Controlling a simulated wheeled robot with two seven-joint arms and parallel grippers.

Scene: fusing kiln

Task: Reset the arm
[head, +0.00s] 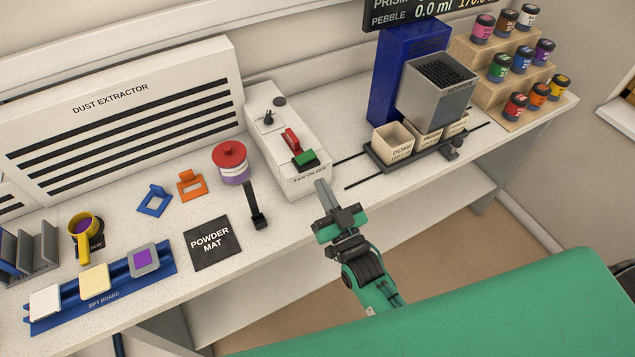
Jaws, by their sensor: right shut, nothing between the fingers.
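My right gripper (325,193) reaches up from the lower right, at the front edge of the bench. Its fingers are together and hold nothing. It points at the front of the white control box (285,140), which carries a red switch (291,139), a green button (306,158) and a label reading FAN ON-OFF. Whether the fingertips touch the box I cannot tell. My left gripper is not in view.
The bench (190,280) holds a dust extractor (120,110), sift board (100,293), powder mat (212,243), red-lidded jar (231,163) and black upright stand (254,205). A dispenser with bins (395,143) and stepped jar rack (485,70) stand right. Floor space lies in front.

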